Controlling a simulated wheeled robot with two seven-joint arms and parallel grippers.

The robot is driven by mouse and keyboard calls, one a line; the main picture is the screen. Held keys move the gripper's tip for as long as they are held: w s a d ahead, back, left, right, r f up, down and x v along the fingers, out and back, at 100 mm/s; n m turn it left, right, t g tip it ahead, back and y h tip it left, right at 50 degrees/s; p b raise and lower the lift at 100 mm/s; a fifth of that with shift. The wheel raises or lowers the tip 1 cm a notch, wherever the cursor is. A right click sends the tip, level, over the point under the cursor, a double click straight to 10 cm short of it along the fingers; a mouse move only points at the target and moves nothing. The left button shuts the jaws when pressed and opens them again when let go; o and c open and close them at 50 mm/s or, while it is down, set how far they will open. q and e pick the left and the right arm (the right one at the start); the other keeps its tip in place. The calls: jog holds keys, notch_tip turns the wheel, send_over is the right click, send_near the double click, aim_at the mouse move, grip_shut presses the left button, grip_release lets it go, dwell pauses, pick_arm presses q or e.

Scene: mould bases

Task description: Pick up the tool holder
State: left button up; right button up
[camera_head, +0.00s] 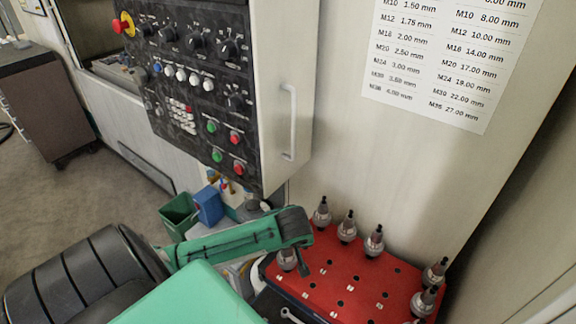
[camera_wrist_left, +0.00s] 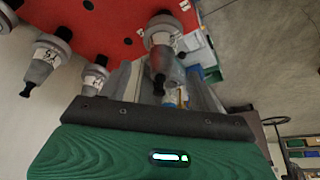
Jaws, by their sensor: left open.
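Several grey tool holders with dark tips stand upright in a red rack (camera_head: 330,290). One tool holder (camera_head: 287,260) at the rack's near left corner is partly hidden by my left gripper (camera_head: 303,262). Others are a back-left holder (camera_head: 322,213), a middle one (camera_head: 347,229) and a third (camera_head: 374,242). In the left wrist view my left gripper (camera_wrist_left: 168,82) is open, and a tool holder (camera_wrist_left: 162,42) shows in front of it, roughly between the fingers. I cannot tell whether they touch. My right gripper is not in view.
A machine control panel (camera_head: 195,80) with a white door handle (camera_head: 290,120) rises behind. A wall with a size chart (camera_head: 445,60) stands behind the rack. Green (camera_head: 179,214) and blue (camera_head: 208,204) bins sit left of the rack. More holders (camera_head: 435,272) stand at its right edge.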

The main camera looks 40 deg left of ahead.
aim_at(287, 260)
pick_arm(q)
jog(key=shift+a+f, duration=0.15)
jog(key=shift+f, duration=0.2)
jog(key=p+x, duration=0.2)
jog(key=x, duration=0.2)
jog(key=shift+f, duration=0.45)
grip_shut()
jog(key=shift+r, duration=0.15)
